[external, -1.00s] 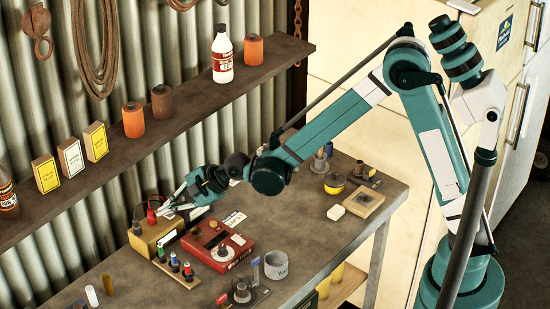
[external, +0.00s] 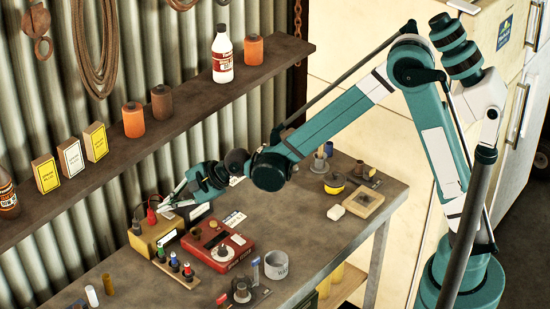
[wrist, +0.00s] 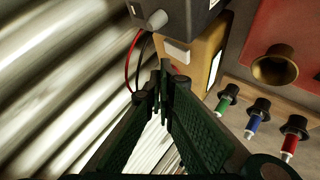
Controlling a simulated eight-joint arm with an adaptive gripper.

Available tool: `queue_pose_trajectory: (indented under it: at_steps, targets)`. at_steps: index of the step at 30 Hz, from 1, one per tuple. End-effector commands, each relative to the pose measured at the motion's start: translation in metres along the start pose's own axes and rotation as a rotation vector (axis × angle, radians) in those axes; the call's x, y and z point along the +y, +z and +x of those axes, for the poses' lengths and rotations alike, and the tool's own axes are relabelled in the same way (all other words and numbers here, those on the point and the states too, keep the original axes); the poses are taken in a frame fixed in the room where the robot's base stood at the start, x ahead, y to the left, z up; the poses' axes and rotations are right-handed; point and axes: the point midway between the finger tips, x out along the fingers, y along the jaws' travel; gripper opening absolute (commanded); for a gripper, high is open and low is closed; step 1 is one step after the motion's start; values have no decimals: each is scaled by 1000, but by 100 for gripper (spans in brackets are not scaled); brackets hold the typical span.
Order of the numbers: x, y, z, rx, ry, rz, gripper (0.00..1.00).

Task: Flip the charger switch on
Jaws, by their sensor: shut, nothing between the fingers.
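A yellow box (external: 152,241), which looks like the charger, stands at the bench's back edge with a red and a black lead on it. In the wrist view the yellow box (wrist: 204,45) carries a pale tab (wrist: 177,53) on its top, possibly the switch; its position cannot be read. My gripper (external: 165,206) is shut and empty, just above the yellow box. In the wrist view my gripper's tips (wrist: 164,68) lie just below the pale tab; I cannot tell whether they touch anything.
A red device (external: 219,246) with a dial sits right of the yellow box. A strip (external: 176,272) with several coloured pieces lies in front. A dark grey box (wrist: 187,12) is close beyond the tips in the wrist view. The corrugated wall and shelf (external: 150,125) are behind.

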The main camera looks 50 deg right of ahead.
Motion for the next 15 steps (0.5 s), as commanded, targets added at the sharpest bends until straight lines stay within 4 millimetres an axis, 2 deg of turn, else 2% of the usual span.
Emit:
queue_pose_trajectory:
  at_steps: [15]
  targets:
    - [19,-19,-26,0,0,0,0]
